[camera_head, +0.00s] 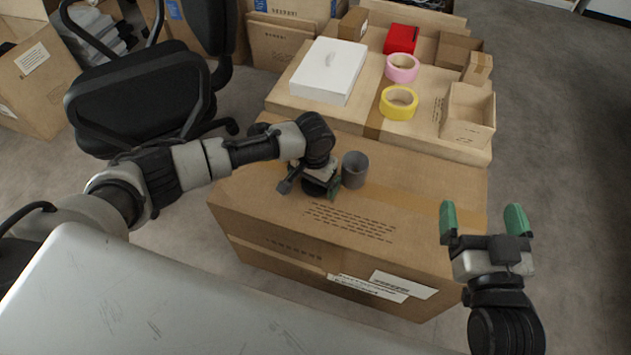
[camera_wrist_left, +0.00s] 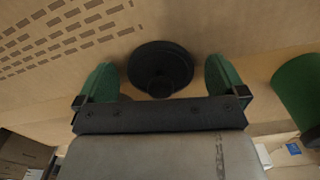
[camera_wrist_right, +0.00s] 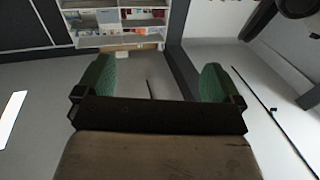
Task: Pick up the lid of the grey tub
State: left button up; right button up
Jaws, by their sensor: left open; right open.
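The grey tub (camera_head: 355,170) stands upright and open on the large carton, just right of my left gripper (camera_head: 311,188) in the head view. A round dark lid with a knob (camera_wrist_left: 160,66) lies flat on the cardboard in the left wrist view. My left gripper is open over it, with one green finger on each side of the knob and gaps at both sides. In the head view my gripper mostly hides the lid. My right gripper (camera_head: 484,220) is open and empty beside the carton.
The large carton (camera_head: 430,215) has free room on its right side. Behind are a white box (camera_head: 328,71), pink tape (camera_head: 402,68), yellow tape (camera_head: 386,111), a red box (camera_head: 401,39) and an open small carton (camera_head: 468,128). A black chair (camera_head: 135,95) stands left.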

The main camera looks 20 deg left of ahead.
pick_arm(q)
jog(key=c, duration=0.8)
jog(key=shift+r, duration=0.15)
jog(key=shift+c, duration=0.2)
